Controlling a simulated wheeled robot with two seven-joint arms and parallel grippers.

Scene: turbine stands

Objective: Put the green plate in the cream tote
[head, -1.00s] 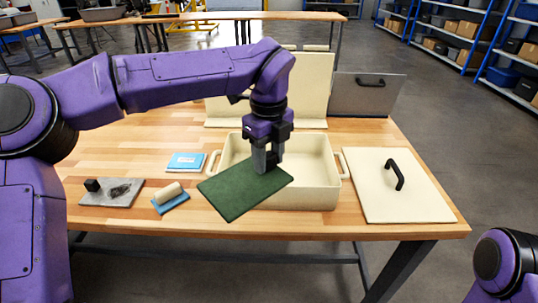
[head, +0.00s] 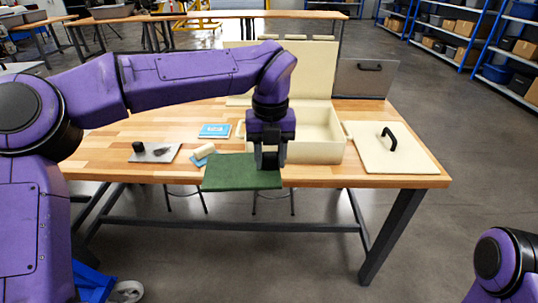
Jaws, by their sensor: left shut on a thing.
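The green plate (head: 232,173) is a flat, dark green rectangle at the front edge of the table. My left gripper (head: 270,163) is shut on the plate near its right part and points down. The cream tote (head: 318,149) stands open on the table, behind and to the right of the plate. My left gripper hides the tote's left front part. Of my right arm only a purple link shows at the lower right; its gripper is out of view.
A cream lid with a black handle (head: 405,155) lies right of the tote. A blue booklet (head: 214,131), a grey slab (head: 160,153) and a cream roll (head: 205,151) lie on the left. Cream panels (head: 305,70) and a grey panel (head: 362,78) stand behind.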

